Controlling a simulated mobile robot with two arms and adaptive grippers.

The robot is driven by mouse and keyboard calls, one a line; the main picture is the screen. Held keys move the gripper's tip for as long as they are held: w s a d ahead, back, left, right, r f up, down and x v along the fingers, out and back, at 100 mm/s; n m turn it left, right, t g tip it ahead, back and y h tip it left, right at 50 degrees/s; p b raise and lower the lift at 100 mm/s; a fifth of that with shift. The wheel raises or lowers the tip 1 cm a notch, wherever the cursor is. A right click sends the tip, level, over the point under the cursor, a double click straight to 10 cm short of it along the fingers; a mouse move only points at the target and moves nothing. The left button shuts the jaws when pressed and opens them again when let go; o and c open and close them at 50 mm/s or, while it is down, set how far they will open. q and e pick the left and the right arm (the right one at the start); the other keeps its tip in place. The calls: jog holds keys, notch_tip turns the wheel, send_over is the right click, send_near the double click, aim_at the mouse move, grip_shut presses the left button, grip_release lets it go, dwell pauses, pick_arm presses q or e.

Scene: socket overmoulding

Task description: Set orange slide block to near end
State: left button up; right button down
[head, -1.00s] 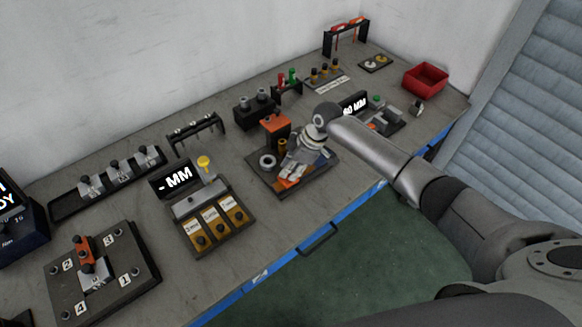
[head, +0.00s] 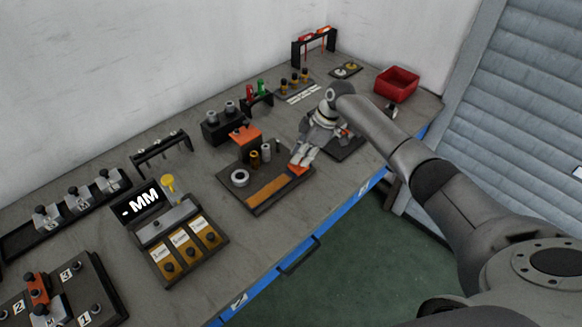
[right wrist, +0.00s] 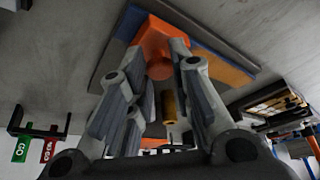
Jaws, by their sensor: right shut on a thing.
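The orange slide block (head: 298,169) is at the right end of a brown track strip (head: 266,191) on a dark fixture plate (head: 238,195). My right gripper (head: 301,158) comes down on it from the right and is shut on it. In the right wrist view, the orange slide block (right wrist: 158,48) sits between the fingertips of the right gripper (right wrist: 158,62). The fingers hide part of the block in both views. My left gripper is not in view.
On the plate stand a pale ring (head: 239,178), small posts (head: 266,150) and a larger orange-topped block (head: 245,134). A display fixture with brown slots (head: 186,245) stands to the left. A red bin (head: 397,84) is at the far right.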

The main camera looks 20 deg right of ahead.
jog(key=shift+w+d+r, duration=0.1)
jog(key=shift+w+d, duration=0.15)
jog(key=shift+d, duration=0.25)
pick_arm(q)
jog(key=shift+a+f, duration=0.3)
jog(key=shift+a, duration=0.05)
pick_arm(e)
jog(key=shift+d+r, duration=0.1)
jog(key=c, duration=1.3)
grip_release()
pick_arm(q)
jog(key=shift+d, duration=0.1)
pick_arm(e)
jog(key=shift+o, duration=0.2)
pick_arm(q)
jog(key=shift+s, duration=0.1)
pick_arm(e)
jog(key=v, duration=1.1)
jog(key=shift+s+d+r, duration=0.15)
jog(key=shift+d+r, duration=0.1)
jog(key=shift+r, duration=0.1)
